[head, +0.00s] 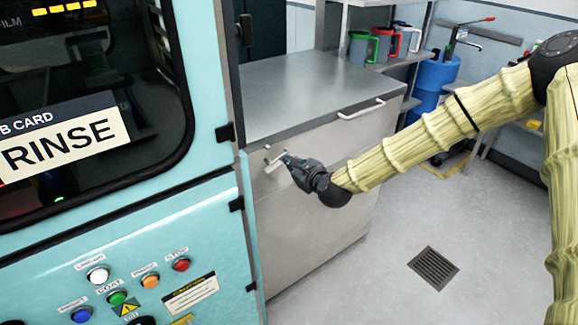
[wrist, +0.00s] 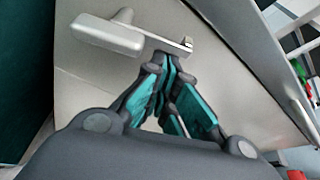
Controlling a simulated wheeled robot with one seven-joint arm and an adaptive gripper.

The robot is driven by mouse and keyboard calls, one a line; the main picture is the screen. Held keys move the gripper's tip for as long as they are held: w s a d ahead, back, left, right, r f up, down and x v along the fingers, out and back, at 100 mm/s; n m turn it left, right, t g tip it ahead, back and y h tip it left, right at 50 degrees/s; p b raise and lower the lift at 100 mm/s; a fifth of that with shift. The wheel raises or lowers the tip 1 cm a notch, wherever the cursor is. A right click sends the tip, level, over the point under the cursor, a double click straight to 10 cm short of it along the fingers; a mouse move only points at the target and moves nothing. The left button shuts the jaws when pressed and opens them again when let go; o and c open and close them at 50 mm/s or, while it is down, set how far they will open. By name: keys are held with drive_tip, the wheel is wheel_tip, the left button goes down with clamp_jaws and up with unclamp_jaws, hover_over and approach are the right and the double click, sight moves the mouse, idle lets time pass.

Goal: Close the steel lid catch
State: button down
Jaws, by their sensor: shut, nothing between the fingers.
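The steel lid catch (head: 272,158) is on the upper front of a steel cabinet, just below its lid (head: 320,90). In the wrist view the catch (wrist: 106,36) shows as a pale block with a short upright tab and a thin arm reaching right to a small end piece. My gripper (head: 285,160) is at the catch, its fingers shut and empty. In the wrist view the fingertips (wrist: 167,62) are just below the thin arm; I cannot tell whether they touch it. Whether the catch is engaged is unclear.
A bar handle (head: 361,110) is on the cabinet front, right of the catch. A turquoise machine (head: 130,230) with a window and buttons stands close on the left. Mugs (head: 382,45) and a blue drum (head: 435,75) are behind. The floor by a drain grate (head: 433,267) is clear.

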sight(287, 153)
drive_tip(key=shift+r+n, duration=0.2)
drive_tip(key=shift+n, duration=0.1)
drive_tip(key=r+n+b, duration=0.1)
drive_tip(key=r+n+t+h+b, duration=0.1)
drive_tip(key=n, duration=0.1)
drive_tip(key=r+n+t+b, duration=0.1)
drive_tip(key=n, duration=0.1)
drive_tip(key=shift+s+a+h+b, duration=0.2)
drive_tip(key=shift+a+h+b, duration=0.1)
drive_tip(key=shift+h+b, duration=0.1)
drive_tip(key=n+b, duration=0.1)
drive_tip(key=r+n+t+b, duration=0.1)
drive_tip(key=shift+s+a+r+n+t, duration=0.1)
drive_tip(key=shift+s+a+n+t, duration=0.2)
drive_tip(key=shift+a+n, duration=0.1)
drive_tip(key=shift+s+a+r+n+t+b, duration=0.15)
drive_tip(key=shift+a+r+n+t+b, duration=0.25)
drive_tip(key=shift+n, duration=0.3)
drive_tip(key=shift+s+a+r+n+t+b, duration=0.1)
drive_tip(key=shift+s+r+n+b, duration=0.1)
drive_tip(key=shift+n+b, duration=0.4)
drive_tip(key=shift+w, duration=0.1)
